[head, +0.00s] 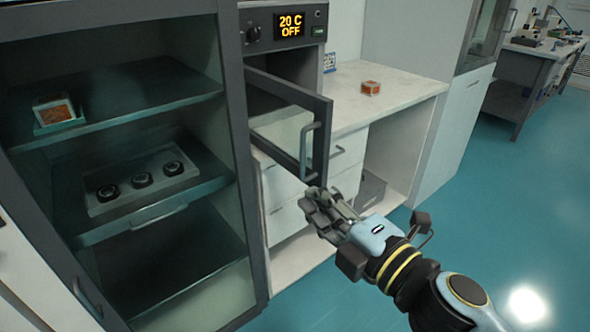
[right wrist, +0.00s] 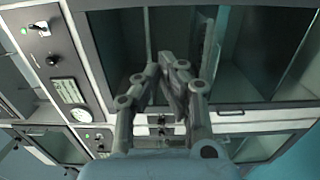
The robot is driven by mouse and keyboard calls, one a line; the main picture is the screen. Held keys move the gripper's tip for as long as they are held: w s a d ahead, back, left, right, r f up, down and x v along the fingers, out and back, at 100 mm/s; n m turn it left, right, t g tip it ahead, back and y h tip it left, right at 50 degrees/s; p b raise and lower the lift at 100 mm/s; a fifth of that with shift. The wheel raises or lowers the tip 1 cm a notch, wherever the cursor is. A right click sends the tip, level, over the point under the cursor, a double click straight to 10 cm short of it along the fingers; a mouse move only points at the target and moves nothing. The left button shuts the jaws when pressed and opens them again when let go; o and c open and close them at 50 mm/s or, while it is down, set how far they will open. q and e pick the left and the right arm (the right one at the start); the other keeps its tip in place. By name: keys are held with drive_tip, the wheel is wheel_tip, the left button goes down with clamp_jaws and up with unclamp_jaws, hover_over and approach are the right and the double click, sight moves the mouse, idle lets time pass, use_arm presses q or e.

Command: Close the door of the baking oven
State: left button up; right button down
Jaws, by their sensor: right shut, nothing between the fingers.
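The baking oven (head: 285,60) stands at the upper middle of the head view, with a lit display reading 20 C OFF. Its door (head: 283,90) is open, a dark frame with a glass pane that swings out toward me. The door's grey handle (head: 304,150) is on its free right side. My right gripper (head: 318,198) is just below the door's lower free corner, shut and empty. I cannot tell whether it touches the door. The right wrist view shows its fingers (right wrist: 172,72) together, in front of dark cabinet fronts. My left gripper is not in view.
A tall glass-fronted cabinet (head: 238,150) with shelves stands left of the oven. A white counter (head: 405,92) with a small orange-brown box (head: 371,88) lies to the right, above drawers and an open bay. The teal floor (head: 520,190) at the right is clear.

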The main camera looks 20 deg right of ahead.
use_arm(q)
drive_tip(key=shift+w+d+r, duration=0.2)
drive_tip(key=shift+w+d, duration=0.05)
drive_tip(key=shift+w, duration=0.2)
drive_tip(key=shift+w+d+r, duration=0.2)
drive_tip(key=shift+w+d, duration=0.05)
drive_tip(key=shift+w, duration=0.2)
use_arm(e)
drive_tip(key=w, duration=1.2)
drive_tip(key=shift+d+f, duration=0.2)
drive_tip(key=shift+d, duration=0.15)
drive_tip(key=shift+w+d, duration=0.1)
drive_tip(key=shift+d, duration=0.05)
